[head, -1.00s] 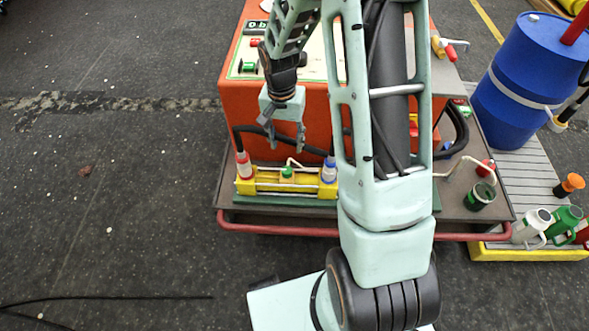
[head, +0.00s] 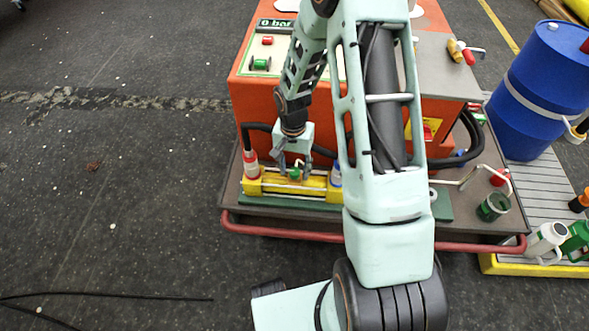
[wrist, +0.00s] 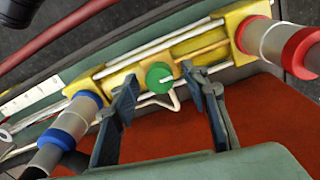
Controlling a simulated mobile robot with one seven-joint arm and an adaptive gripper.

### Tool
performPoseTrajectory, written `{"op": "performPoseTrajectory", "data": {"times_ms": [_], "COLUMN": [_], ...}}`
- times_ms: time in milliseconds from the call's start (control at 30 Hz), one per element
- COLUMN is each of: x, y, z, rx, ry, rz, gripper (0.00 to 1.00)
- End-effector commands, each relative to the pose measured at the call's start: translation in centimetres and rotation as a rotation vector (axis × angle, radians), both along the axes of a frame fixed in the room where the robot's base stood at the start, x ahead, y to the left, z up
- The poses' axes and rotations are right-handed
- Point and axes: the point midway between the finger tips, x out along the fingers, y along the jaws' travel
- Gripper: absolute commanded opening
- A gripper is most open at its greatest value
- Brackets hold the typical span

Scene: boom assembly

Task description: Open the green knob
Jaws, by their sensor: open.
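The green knob (wrist: 159,76) sits on the yellow block (wrist: 205,44), between a blue-ringed hose fitting (wrist: 75,125) and a red-ringed hose fitting (wrist: 272,42). In the head view the green knob (head: 295,173) is partly covered by my gripper (head: 293,172). My gripper is open, its two dark fingers (wrist: 165,98) pointing at the knob. One finger is on each side of it in the wrist view.
The orange box (head: 262,98) with black hoses stands behind the block. The cart's red rail (head: 290,234) runs in front. Green cans (head: 494,207) and a blue barrel (head: 548,85) are at the right. The floor at left is open.

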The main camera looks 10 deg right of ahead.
Motion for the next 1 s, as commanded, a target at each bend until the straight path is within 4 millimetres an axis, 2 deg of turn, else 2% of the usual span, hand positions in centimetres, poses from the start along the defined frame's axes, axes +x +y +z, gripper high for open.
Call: {"op": "performPoseTrajectory", "data": {"times_ms": [200, 567, 767, 1000], "x": [0.01, 0.0, 0.0, -0.01], "y": [-0.02, -0.02, -0.02, -0.02], "z": [0.02, 0.04, 0.06, 0.1], "rx": [0.0, 0.0, 0.0, -0.001], "ry": [0.0, 0.0, 0.0, 0.0], "rz": [0.0, 0.0, 0.014, 0.116], "gripper": [0.39, 0.0, 0.0, 0.0]}}
